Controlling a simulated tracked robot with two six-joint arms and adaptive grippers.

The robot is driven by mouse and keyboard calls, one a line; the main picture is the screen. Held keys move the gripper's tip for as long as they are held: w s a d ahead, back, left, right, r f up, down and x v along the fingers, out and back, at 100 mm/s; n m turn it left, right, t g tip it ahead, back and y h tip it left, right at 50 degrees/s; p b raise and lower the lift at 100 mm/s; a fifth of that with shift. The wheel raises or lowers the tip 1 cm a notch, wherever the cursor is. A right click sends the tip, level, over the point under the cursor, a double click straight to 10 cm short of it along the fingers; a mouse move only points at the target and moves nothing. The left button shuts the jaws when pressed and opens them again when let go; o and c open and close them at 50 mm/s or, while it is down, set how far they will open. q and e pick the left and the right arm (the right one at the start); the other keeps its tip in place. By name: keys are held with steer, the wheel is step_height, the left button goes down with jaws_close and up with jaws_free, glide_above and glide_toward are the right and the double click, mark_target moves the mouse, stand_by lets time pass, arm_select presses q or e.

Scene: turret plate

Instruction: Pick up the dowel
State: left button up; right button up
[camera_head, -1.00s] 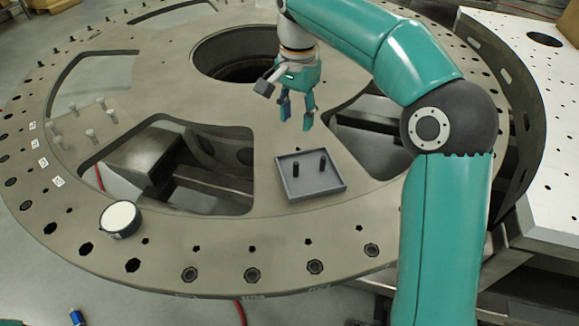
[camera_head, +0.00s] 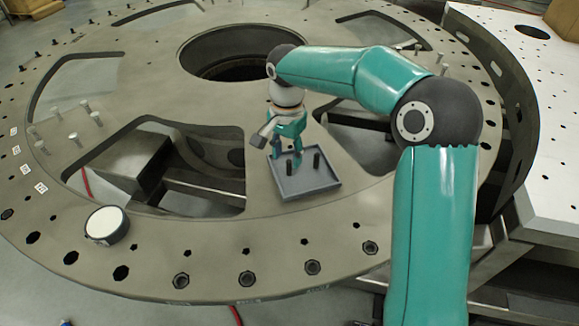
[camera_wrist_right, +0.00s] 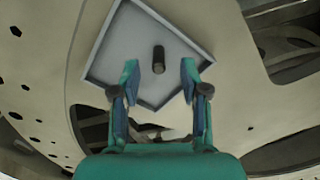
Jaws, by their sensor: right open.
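Two short dark dowels stand upright in a shallow grey square tray (camera_head: 310,186): a left dowel (camera_head: 289,168) and a right dowel (camera_head: 316,160). My right gripper (camera_head: 288,155) is above the tray with its fingers pointing down, close to the left dowel. In the right wrist view the open gripper (camera_wrist_right: 159,70) has its fingers on either side of one dowel (camera_wrist_right: 158,60), with clear space on both sides. I cannot tell from these views whether the fingertips reach down to its height. The other dowel does not show in the wrist view. My left gripper is not in view.
The tray rests on a large round metal plate (camera_head: 200,262) with openings beside it. A white-topped round disc (camera_head: 107,224) lies at the left. Several bolts (camera_head: 75,139) stand on the left side. A white perforated table (camera_head: 552,120) is at the right.

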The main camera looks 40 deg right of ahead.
mark_target(289, 160)
steer(key=f, duration=0.4)
steer(key=shift+d+f, duration=0.25)
jaws_close()
